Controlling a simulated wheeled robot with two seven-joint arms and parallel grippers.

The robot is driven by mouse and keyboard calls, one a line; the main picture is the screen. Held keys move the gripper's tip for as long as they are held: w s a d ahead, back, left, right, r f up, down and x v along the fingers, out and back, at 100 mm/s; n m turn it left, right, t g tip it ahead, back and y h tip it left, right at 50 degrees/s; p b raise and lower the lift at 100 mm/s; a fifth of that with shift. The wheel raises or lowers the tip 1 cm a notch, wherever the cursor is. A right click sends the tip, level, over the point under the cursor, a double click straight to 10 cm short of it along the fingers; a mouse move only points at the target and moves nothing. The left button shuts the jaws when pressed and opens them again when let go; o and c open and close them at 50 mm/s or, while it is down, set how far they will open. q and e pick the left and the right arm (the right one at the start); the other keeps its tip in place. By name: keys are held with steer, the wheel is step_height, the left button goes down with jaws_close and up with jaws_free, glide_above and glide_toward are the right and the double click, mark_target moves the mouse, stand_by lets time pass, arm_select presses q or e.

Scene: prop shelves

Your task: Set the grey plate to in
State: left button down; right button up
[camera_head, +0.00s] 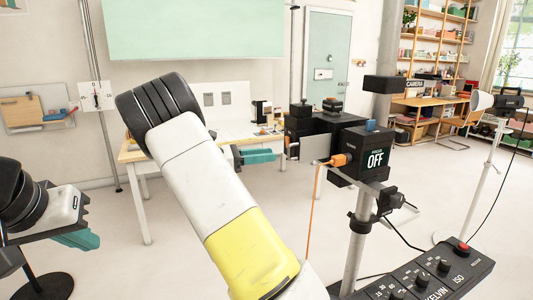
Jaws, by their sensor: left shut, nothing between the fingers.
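The grey plate (312,146) stands upright on edge at the black camera-like device (350,140), sticking out to the left below its front parts. How deep it sits in the device is hidden. My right gripper (268,156) has teal fingers pointing right, just left of the plate, with a small gap visible in the picture. Its fingers overlap in this view, so their opening cannot be made out. My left gripper (78,238) is at the far left, shut and empty, well away from the plate.
An orange plug and cable (340,160) hang at the device's front. A box reading OFF (375,157) sits on its side. A stand pole (358,235) carries it. A knob panel (430,278) is at the lower right. A white table (190,140) stands behind.

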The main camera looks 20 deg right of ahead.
mark_target(289, 156)
steer(key=d, duration=0.5)
steer(key=s+d, duration=0.1)
steer(key=d, duration=0.1)
steer(key=shift+d, duration=0.35)
steer(key=shift+c, duration=0.4)
jaws_close()
stand_by(0.7)
